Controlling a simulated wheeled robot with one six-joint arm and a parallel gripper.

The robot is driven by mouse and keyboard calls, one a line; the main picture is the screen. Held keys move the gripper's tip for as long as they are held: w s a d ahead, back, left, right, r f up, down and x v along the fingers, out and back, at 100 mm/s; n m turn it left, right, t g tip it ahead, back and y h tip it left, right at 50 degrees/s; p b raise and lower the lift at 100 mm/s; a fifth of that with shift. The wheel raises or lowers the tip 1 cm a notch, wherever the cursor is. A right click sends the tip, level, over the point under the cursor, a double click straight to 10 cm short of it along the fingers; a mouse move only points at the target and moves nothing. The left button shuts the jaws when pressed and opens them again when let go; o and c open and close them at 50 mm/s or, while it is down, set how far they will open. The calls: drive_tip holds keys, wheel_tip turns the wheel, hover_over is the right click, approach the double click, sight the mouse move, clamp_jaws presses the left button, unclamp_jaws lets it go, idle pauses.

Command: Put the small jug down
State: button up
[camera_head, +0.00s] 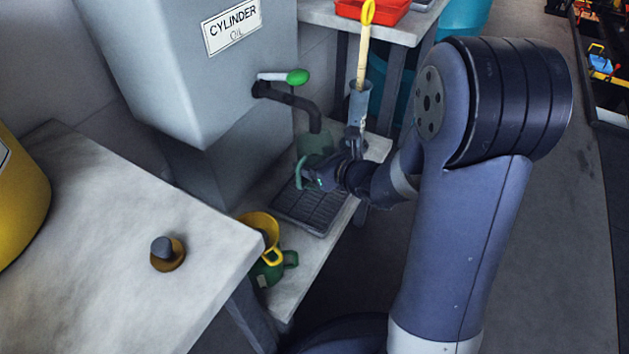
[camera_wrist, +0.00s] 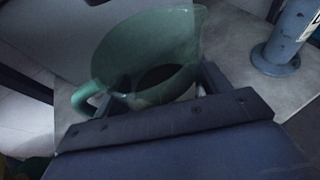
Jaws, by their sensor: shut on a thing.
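The small jug (camera_head: 312,142) is green and see-through, with a handle and a spout. It is under the tap of the grey cylinder oil tank, over a dark drip grate (camera_head: 312,208). My gripper (camera_head: 318,176) is shut on the jug. In the wrist view the jug (camera_wrist: 150,50) stands between the fingers of my gripper (camera_wrist: 160,110), its handle to the left and its spout to the upper right. Something dark shows inside it, low down. Whether its base touches the grate is hidden.
The tap (camera_head: 290,98) with its green-tipped lever (camera_head: 297,77) is close above the jug. A grey-blue cylinder holding a yellow stick (camera_head: 363,60) stands behind. A yellow funnel (camera_head: 258,228) and a green can (camera_head: 270,272) stand in front. The bare bench top (camera_head: 310,262) is free beside them.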

drive_tip(key=shift+f+b, duration=0.9)
drive_tip(key=shift+f, duration=1.3)
drive_tip(key=shift+f, duration=0.2)
drive_tip(key=o, duration=1.4)
drive_tip(key=shift+r, duration=0.1)
drive_tip(key=shift+r, duration=0.2)
drive_tip(key=p+v, duration=0.4)
drive_tip(key=v, duration=0.8)
drive_tip(key=shift+f, duration=0.1)
